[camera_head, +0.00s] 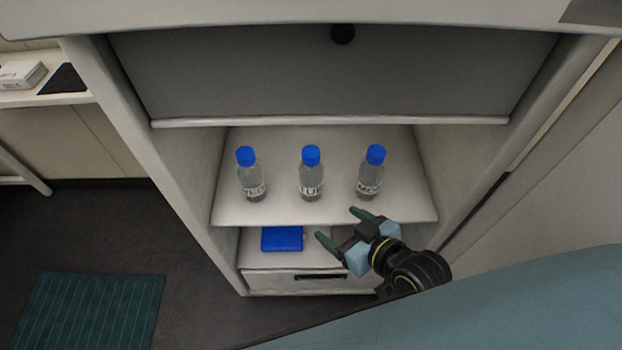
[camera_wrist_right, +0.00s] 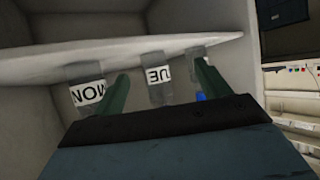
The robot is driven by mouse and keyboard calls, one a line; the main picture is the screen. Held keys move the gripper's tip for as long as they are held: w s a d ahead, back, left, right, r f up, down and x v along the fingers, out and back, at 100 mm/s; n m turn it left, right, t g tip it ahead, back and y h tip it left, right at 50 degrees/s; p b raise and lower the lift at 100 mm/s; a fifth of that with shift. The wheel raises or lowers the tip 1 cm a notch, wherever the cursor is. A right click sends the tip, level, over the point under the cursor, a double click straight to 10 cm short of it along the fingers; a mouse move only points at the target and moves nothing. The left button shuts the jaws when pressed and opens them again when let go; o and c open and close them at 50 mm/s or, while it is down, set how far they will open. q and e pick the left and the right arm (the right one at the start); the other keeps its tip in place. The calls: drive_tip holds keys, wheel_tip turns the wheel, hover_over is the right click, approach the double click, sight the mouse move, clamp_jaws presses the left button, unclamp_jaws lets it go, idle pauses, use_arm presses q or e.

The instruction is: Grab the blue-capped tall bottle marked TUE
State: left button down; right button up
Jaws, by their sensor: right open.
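Three clear bottles with blue caps stand upright in a row on the white shelf. The middle bottle (camera_head: 311,175) has a label reading partly as "TU"; in the wrist view, which looks upside down, its label (camera_wrist_right: 159,75) shows "UE". The right bottle (camera_head: 371,172) carries a label that reads MON in the wrist view (camera_wrist_right: 86,94). My right gripper (camera_head: 340,226) is open and empty, in front of the shelf edge. In the wrist view its fingers (camera_wrist_right: 163,74) frame the middle bottle, apart from it. My left gripper is out of view.
The shelf (camera_head: 290,213) has side walls and a grey panel (camera_head: 335,75) above it. A blue box (camera_head: 282,239) lies on the level below, above a drawer with a dark handle (camera_head: 320,276). Gaps separate the bottles. A green mat (camera_head: 90,310) lies on the floor at left.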

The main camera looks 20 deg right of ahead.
sight(319, 178)
drive_tip(key=w+r+t, duration=0.1)
drive_tip(key=w, duration=0.2)
drive_tip(key=w+a+r+t+b, duration=0.1)
drive_tip(key=w+t, duration=0.1)
drive_tip(key=w+r+t+y+b, duration=0.1)
drive_tip(key=w+r+t, duration=0.1)
drive_tip(key=w, duration=0.1)
drive_tip(key=shift+w+a+m, duration=0.2)
drive_tip(key=shift+w+m, duration=0.1)
drive_tip(key=shift+w, duration=0.05)
drive_tip(key=shift+b+x, duration=1.2)
drive_tip(key=shift+x, duration=1.9)
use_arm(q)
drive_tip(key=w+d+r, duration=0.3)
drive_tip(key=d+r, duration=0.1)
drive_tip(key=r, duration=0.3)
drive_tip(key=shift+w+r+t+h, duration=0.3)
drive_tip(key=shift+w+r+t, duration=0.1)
use_arm(e)
drive_tip(key=c, duration=1.1)
drive_tip(key=shift+c, duration=0.4)
drive_tip(key=shift+r, duration=0.1)
